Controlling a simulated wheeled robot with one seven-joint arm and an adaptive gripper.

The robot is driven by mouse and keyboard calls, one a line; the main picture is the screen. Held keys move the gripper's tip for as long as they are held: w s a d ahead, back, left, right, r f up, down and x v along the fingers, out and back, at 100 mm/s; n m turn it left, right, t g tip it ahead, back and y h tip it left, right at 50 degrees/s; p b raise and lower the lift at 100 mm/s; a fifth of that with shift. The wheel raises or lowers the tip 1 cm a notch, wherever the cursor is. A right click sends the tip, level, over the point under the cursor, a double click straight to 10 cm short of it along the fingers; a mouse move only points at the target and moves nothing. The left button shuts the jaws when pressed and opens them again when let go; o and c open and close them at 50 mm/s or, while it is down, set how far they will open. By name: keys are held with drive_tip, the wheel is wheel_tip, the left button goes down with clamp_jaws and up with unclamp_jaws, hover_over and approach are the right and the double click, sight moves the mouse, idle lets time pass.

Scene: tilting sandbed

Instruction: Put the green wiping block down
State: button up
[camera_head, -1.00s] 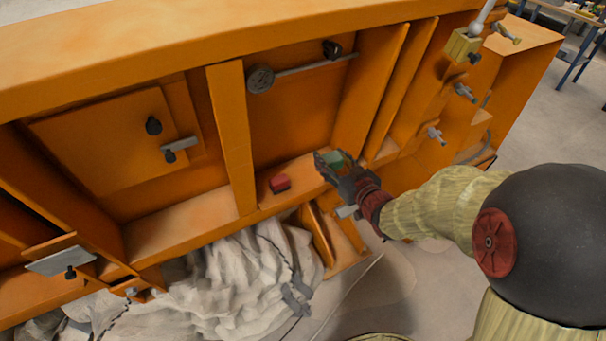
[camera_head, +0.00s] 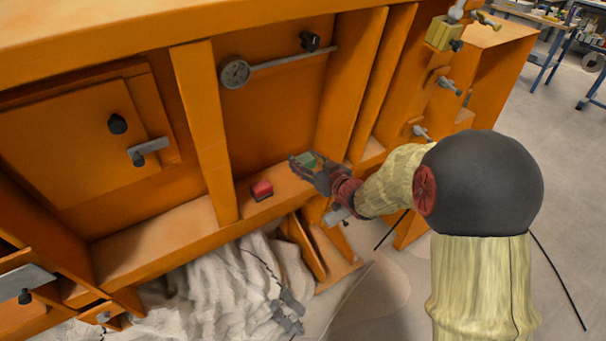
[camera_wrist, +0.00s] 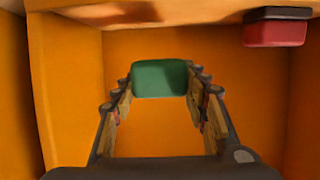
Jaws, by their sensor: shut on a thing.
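The green wiping block (camera_wrist: 160,78) is between the fingertips of my gripper (camera_wrist: 160,88) in the wrist view, with orange surface behind and below it. In the head view my gripper (camera_head: 303,164) is at the lower ledge of the orange frame, and the green block (camera_head: 307,159) shows partly between the dark fingers. The fingers are shut on the block. Whether the block touches the ledge I cannot tell.
A red block with a dark side (camera_head: 262,190) sits on the ledge (camera_head: 170,225) left of my gripper; it also shows at the upper right of the wrist view (camera_wrist: 276,30). An upright post (camera_head: 205,130) stands further left. Crumpled pale cloth (camera_head: 225,290) lies below.

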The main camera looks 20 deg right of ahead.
drive_tip(key=shift+w+f, duration=0.65)
drive_tip(key=shift+f, duration=0.1)
drive_tip(key=shift+w+f+b, duration=0.15)
drive_tip(key=shift+f+b, duration=0.35)
drive_tip(key=shift+f, duration=0.4)
drive_tip(key=shift+w+f+b, duration=0.1)
drive_tip(key=shift+f+b, duration=0.35)
drive_tip(key=shift+f, duration=0.45)
drive_tip(key=shift+f, duration=0.15)
drive_tip(key=o, duration=0.9)
